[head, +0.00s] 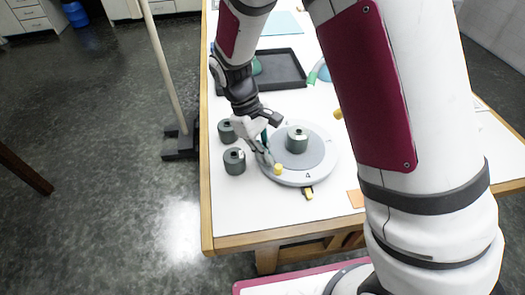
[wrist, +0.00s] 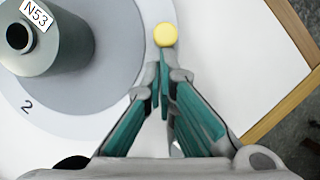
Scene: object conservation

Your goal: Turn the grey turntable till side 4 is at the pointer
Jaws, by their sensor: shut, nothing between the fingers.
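The grey turntable (head: 325,157) sits near the table's front, with a dark grey-green cylinder (head: 297,140) on it. The cylinder reads N53 in the wrist view (wrist: 65,45). The figure 4 on the rim faces the front, roughly in line with the black and yellow pointer (head: 308,192). A figure 2 shows on the turntable in the wrist view (wrist: 27,106). A yellow knob (head: 278,169) stands at the rim's left front; another is at the right rear (head: 338,114). My gripper (wrist: 163,68) is shut and empty, tips close beside the front knob (wrist: 165,35); contact is unclear.
Two more dark cylinders, a rear one (head: 227,131) and a front one (head: 234,161), stand left of the turntable near the table edge. A black tray (head: 290,82) lies behind. An orange square (head: 355,198) lies at front right. A pole stand (head: 180,145) is left of the table.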

